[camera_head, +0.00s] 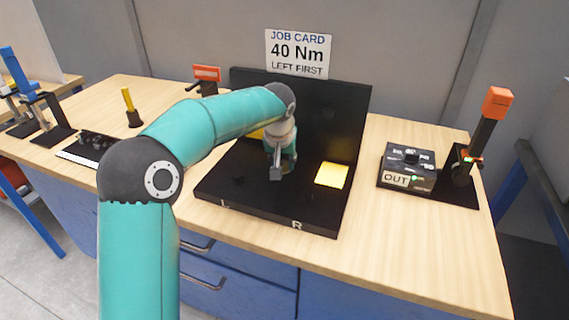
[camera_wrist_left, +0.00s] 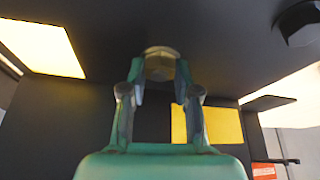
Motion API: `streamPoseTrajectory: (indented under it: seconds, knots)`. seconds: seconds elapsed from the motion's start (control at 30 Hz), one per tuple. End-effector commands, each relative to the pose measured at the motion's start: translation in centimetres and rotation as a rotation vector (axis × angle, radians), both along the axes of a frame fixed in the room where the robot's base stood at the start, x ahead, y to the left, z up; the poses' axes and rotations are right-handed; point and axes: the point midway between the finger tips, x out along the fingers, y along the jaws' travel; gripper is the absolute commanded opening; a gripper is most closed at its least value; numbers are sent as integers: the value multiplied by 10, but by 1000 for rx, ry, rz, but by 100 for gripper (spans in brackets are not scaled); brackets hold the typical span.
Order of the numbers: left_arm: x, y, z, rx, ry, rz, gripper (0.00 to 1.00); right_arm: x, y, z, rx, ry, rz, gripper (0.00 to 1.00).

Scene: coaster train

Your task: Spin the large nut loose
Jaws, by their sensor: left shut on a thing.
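My left gripper (camera_head: 277,172) reaches down over the black fixture (camera_head: 245,190) on the bench. In the left wrist view, the two fingers of this gripper (camera_wrist_left: 160,80) are shut on a dull metal hex nut (camera_wrist_left: 160,62), one finger on each side. The nut sits against a dark face of the fixture. In the head view the arm and fingers hide most of it. A dark hex head (camera_wrist_left: 301,23) shows at the upper right of the wrist view, apart from the fingers. My right gripper is not in view.
Yellow patches (camera_head: 332,175) mark the fixture, with letters L and R at its front edge. A job card (camera_head: 298,53) hangs behind it. To the right are a black box (camera_head: 408,168) marked OUT and an orange-topped lever (camera_head: 497,103). Blue-handled tools (camera_head: 18,70) stand at the left.

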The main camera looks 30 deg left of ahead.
Motion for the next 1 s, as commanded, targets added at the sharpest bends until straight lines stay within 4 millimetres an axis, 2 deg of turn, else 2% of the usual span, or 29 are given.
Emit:
streamPoseTrajectory:
  seconds: [0.47,0.77,1.0]
  knots:
    - [3,-5,0,-3,-1,449,0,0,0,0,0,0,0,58]
    - [5,-5,1,-4,0,735,0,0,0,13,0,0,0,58]
    - [6,-6,2,-5,2,961,0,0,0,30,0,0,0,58]
